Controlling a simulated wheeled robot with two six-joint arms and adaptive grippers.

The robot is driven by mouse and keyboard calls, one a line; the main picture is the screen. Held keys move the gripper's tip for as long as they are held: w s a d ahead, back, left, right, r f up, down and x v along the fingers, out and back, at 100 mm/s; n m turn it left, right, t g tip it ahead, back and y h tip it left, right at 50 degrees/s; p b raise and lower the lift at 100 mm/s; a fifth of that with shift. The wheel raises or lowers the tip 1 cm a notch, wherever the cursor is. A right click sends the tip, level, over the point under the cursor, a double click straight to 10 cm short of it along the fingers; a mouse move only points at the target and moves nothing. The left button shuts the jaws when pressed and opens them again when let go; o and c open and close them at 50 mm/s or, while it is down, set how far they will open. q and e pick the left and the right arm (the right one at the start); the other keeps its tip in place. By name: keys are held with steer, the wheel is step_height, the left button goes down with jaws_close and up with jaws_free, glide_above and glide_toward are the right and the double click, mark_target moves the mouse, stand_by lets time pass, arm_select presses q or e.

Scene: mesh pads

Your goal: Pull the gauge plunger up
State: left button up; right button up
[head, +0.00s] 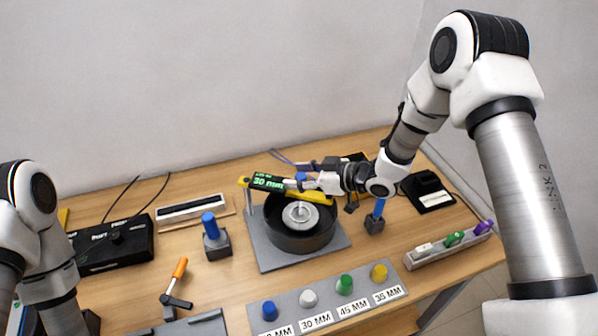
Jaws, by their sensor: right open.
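The gauge is a yellow bar (318,195) with a green "30 mm" display (268,181), lying across a round black bowl (282,235). A small blue knob (300,177), which looks like the plunger top, stands up from the bar. My right gripper (306,183) reaches in from the right, with its fingertips at the blue knob. It is open; whether the fingers touch the knob is too small to tell. A silver hub (299,214) sits inside the bowl under the bar. My left arm is at the left edge, and its gripper is not visible.
In front lies a grey strip (333,311) with blue, white, green and yellow knobs. A blue-handled block (216,238) and an orange-handled lever (179,270) stand left. Another blue-handled block (375,219) and a tray of coloured pieces (450,245) are right.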

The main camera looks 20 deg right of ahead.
steer(key=shift+w+f, duration=0.1)
steer(key=shift+w, duration=0.05)
steer(key=shift+d, duration=0.15)
steer(key=shift+s, duration=0.3)
steer(key=c, duration=0.3)
steer(key=shift+s+r, duration=0.1)
steer(key=shift+r, duration=0.15)
jaws_close()
step_height(320, 180, up, 4)
steer(key=shift+r+p, duration=0.15)
steer(key=shift+p, duration=1.1)
steer(key=shift+r, duration=0.3)
steer(key=shift+f, duration=0.1)
